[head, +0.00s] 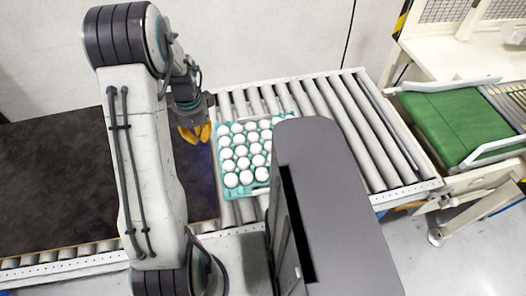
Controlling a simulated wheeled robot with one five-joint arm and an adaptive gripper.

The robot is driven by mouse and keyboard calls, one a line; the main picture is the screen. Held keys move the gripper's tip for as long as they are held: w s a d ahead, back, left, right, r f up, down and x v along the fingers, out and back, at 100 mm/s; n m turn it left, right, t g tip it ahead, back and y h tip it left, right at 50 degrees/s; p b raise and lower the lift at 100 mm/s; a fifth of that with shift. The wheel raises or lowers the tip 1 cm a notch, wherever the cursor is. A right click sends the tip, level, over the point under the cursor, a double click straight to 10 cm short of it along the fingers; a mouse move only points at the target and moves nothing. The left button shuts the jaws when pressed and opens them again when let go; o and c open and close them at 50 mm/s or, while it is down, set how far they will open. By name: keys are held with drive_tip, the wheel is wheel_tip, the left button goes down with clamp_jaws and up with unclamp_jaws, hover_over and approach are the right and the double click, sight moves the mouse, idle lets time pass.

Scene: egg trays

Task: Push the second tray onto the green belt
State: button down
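One teal tray (288,115) filled with white eggs lies on the roller conveyor, left of its middle. Its lower right part is hidden behind a dark grey body. No other tray is in sight. My gripper (194,134), with yellow fingers, hangs just left of the tray, near its upper left side. I cannot tell whether it touches the tray or how far apart its fingers are. The green belt (455,122) is at the right, past the end of the rollers, and is empty.
Bare rollers (345,105) run from the tray toward the green belt, with a narrow gap before the belt's frame. A dark belt surface (60,170) lies at the left. Pale walls stand behind, and a cream machine (445,60) stands behind the green belt.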

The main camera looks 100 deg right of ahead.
sight(207, 164)
wheel_tip(207, 164, down, 11)
drive_tip(key=b, duration=0.8)
drive_tip(key=shift+r, duration=0.1)
